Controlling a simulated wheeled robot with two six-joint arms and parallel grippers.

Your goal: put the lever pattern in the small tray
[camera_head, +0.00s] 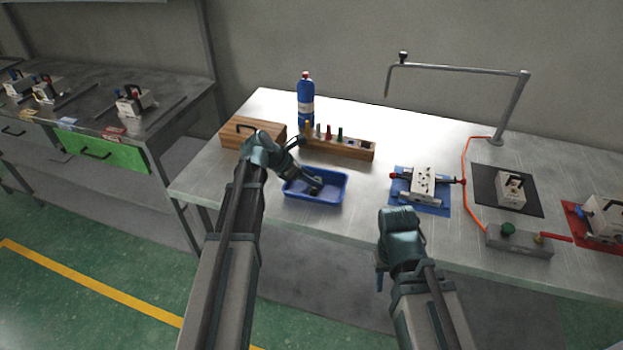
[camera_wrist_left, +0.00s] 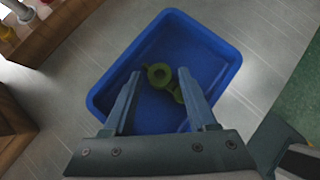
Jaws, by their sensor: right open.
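The small tray (camera_head: 322,202) is a blue rectangular tray near the front of the table; it also fills the middle of the left wrist view (camera_wrist_left: 215,45). A green lever pattern (camera_wrist_left: 158,74) with a round, holed end lies in the tray in that view. My left gripper (camera_head: 314,186) reaches down over the tray. In the left wrist view its two fingers (camera_wrist_left: 160,85) are spread apart, one on each side of the pattern, with visible gaps. The pattern cannot be made out in the head view. My right gripper (camera_head: 398,238) is near the table's front edge, away from the tray, its fingertips hidden.
A wooden block with several coloured tools (camera_head: 345,148) and a blue bottle (camera_head: 306,100) stand behind the tray. A wooden box (camera_head: 240,132) is to its left. A metal mould on a blue mat (camera_head: 424,183) and a black mat (camera_head: 530,200) lie right. Table between tray and mould is clear.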

